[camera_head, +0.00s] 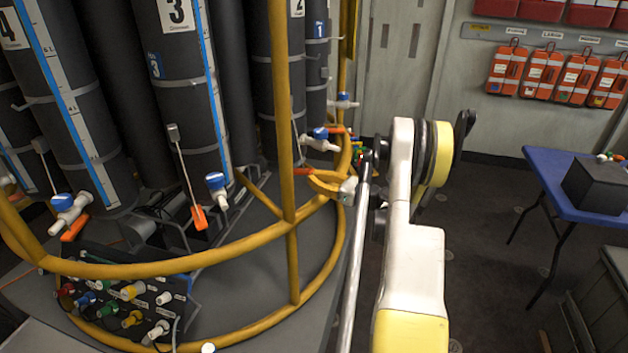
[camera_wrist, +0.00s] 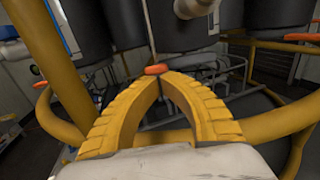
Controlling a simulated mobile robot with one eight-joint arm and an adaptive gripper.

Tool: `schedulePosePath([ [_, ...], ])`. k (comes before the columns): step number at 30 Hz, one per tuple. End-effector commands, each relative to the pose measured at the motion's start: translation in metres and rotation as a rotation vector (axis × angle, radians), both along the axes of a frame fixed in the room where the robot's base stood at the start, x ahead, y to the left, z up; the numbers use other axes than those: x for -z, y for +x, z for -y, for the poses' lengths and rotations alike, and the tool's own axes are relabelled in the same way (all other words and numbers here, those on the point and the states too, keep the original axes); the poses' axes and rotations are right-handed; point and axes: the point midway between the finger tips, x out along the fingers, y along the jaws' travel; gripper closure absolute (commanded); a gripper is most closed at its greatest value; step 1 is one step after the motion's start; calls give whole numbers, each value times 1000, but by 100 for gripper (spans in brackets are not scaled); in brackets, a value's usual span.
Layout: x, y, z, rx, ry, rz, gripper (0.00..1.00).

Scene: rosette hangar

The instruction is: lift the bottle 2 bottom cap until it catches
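Bottle 2 (camera_head: 276,75) is a dark grey cylinder behind the yellow rail, partly hidden by a post. A small orange handle (camera_head: 302,171) on a thin rod shows low by it; I take it as its bottom cap handle. In the wrist view the handle (camera_wrist: 157,70) sits at my fingertips, with the rod rising behind it. My gripper (camera_head: 311,175) has two yellow ribbed fingers arching together, tips closed at the handle, seen also in the wrist view (camera_wrist: 159,77). They appear shut on it. The cap itself cannot be made out.
The yellow frame rail (camera_head: 291,200) runs close around my gripper. Bottles 3 (camera_head: 185,70) and 4 (camera_head: 60,90) stand left, with blue and white valves. A connector panel (camera_head: 120,300) is lower left. A blue table (camera_head: 575,190) with a dark box stands right; floor between is open.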

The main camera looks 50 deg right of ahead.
Motion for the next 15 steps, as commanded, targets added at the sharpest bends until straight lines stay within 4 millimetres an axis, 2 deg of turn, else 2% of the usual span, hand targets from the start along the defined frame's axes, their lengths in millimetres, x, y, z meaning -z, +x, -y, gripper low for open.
schedulePosePath([
  [15,-20,4,-2,-2,2,3,100],
])
